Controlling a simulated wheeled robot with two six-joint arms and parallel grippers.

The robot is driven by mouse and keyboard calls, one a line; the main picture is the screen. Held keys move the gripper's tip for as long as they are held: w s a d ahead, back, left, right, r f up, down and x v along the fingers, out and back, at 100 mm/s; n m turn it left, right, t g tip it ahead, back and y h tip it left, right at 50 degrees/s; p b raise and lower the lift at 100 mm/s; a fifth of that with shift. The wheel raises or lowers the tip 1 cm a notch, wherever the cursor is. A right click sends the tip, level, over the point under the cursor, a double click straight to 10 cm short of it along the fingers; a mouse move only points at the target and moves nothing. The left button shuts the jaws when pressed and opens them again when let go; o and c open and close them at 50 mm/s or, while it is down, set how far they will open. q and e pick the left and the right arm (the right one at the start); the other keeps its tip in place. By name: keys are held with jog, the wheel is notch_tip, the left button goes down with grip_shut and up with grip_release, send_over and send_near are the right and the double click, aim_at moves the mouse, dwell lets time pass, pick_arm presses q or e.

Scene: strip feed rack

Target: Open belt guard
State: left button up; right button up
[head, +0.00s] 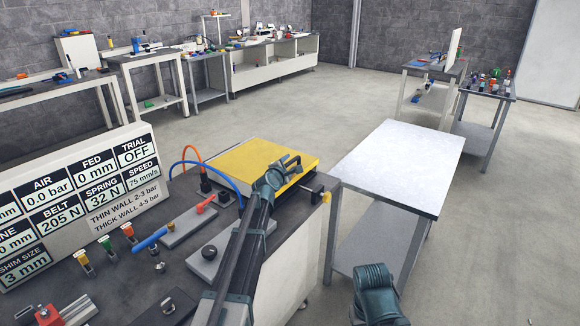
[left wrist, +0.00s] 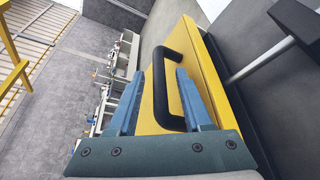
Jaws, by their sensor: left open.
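The belt guard (head: 240,157) is a flat yellow cover that lies closed-looking on top of the machine at the bench's right end. Its black U-shaped handle (left wrist: 160,95) shows in the left wrist view on the yellow face. My left gripper (head: 291,164) is at the right side of the guard, over the handle. My right gripper is not seen, only part of my right arm at bottom right.
A settings board (head: 80,205) stands at the left of the dark bench. Blue and orange hoses (head: 217,167) rise beside the guard.

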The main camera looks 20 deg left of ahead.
pick_arm(q)
jog(key=shift+w+f, duration=0.1)
jog(key=shift+w, duration=0.5)
grip_shut()
jog(key=shift+d, duration=0.1)
dwell(1.0)
